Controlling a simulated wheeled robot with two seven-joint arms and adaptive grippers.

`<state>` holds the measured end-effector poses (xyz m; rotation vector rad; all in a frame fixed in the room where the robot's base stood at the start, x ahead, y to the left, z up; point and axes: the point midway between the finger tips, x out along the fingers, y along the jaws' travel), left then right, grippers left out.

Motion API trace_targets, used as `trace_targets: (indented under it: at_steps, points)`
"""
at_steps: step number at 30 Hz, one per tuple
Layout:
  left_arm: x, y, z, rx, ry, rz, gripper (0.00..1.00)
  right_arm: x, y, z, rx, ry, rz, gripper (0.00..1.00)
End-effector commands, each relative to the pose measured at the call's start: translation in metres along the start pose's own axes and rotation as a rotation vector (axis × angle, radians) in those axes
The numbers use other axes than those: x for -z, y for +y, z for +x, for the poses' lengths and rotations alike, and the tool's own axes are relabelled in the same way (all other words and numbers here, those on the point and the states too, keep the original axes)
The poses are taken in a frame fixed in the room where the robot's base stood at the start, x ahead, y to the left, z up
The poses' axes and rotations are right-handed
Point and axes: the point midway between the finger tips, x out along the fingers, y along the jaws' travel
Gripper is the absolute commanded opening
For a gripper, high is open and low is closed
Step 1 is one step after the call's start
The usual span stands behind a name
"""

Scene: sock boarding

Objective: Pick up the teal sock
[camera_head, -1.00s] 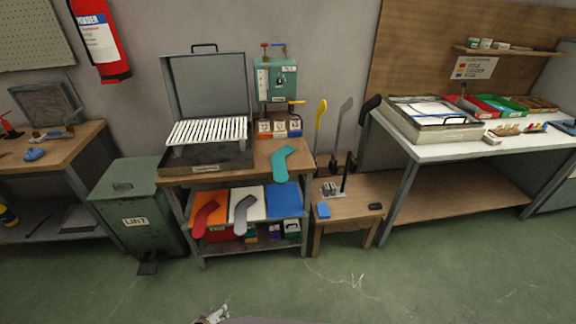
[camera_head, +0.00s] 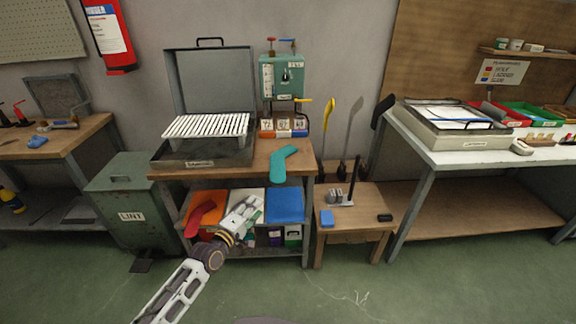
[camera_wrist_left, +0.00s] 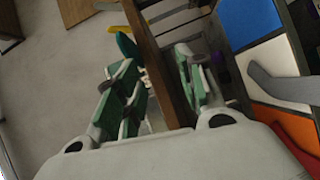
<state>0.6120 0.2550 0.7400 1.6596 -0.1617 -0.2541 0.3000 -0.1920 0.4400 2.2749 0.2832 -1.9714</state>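The teal sock (camera_head: 284,164) lies at the front right of the wooden bench top and hangs over its front edge. My left gripper (camera_head: 250,202) is in front of the bench, below and left of the sock and apart from it. In the left wrist view its two green-padded fingers (camera_wrist_left: 160,85) stand apart with nothing held, with the bench's edge board showing between them. A teal patch (camera_wrist_left: 126,46) beyond the left finger appears to be the sock, mostly hidden. My right gripper is not in view.
On the shelf below, a red sock (camera_head: 203,215) lies on orange; a grey sock (camera_wrist_left: 280,86) shows in the left wrist view. The steamer tray (camera_head: 204,152) stands left on the bench. A low stool (camera_head: 355,216) is right.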

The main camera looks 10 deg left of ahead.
Motion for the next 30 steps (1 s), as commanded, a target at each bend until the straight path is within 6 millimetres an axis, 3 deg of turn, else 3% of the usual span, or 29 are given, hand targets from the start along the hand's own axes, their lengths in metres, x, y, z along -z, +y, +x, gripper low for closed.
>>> trace_targets:
  at_steps: [3,7,20,30]
  points:
    - [-0.004,0.026,0.000,-0.055,-0.014,-0.058,0.39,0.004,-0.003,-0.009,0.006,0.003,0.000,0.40]
    - [-0.006,0.040,-0.001,-0.081,-0.022,-0.091,0.39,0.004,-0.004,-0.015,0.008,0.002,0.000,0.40]
    - [-0.006,0.042,0.000,-0.083,-0.022,-0.094,0.39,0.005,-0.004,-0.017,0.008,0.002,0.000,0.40]
    - [-0.006,0.043,0.020,-0.084,-0.021,-0.093,0.39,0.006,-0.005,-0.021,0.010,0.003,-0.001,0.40]
